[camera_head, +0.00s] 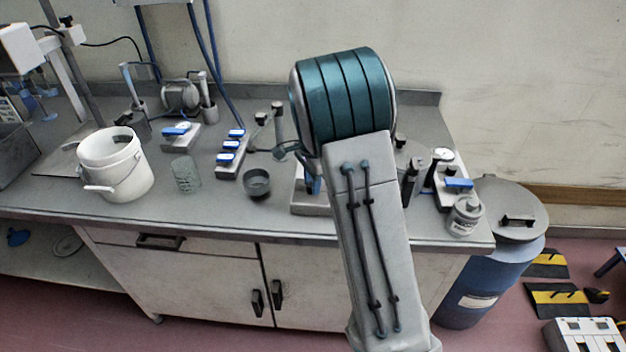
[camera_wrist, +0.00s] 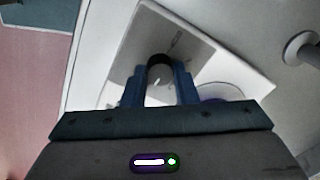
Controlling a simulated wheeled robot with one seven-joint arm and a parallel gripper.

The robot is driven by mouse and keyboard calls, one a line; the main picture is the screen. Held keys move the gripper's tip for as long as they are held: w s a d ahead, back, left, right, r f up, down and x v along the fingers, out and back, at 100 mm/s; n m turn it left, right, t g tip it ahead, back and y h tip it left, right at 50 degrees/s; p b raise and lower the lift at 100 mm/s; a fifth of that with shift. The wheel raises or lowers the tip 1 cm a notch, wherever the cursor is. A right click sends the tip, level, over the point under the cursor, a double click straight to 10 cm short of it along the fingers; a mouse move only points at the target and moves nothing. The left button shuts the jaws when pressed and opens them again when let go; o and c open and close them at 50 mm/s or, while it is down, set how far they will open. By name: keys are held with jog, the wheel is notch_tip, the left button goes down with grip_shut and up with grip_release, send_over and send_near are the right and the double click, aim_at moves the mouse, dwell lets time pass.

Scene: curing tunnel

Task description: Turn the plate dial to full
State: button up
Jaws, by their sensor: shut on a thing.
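The dial (camera_wrist: 160,68) is a dark round knob with a pale mark on its face, seen in the wrist view. It sits on a grey, flat-topped unit (camera_wrist: 205,58) with small dark markings behind the knob. My gripper (camera_wrist: 160,86) has its two blue fingers on either side of the knob and is shut on it. In the head view my arm covers most of this spot. Only part of a grey unit (camera_head: 309,203) shows at the bench's front, left of my arm, and the dial is hidden there. The mark's exact setting is too small to read.
The grey bench (camera_head: 225,213) also holds a white bucket (camera_head: 117,165), a mesh cup (camera_head: 186,174), a dark cup (camera_head: 257,183), a block with blue switches (camera_head: 230,156) and a lidded jar (camera_head: 465,215). A blue drum (camera_head: 478,285) stands at the bench's right end.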

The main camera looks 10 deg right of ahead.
dwell(0.5)
jog(key=o, duration=1)
notch_tip(320, 180, up, 14)
jog(key=shift+s+b, duration=0.3)
jog(key=shift+s, duration=0.05)
jog(key=shift+f, duration=0.1)
jog(key=s+f+n+t, duration=0.2)
jog(key=s+n, duration=1.2)
jog(key=s, duration=1.4)
jog(key=shift+a+n, duration=0.15)
jog(key=shift+n, duration=0.25)
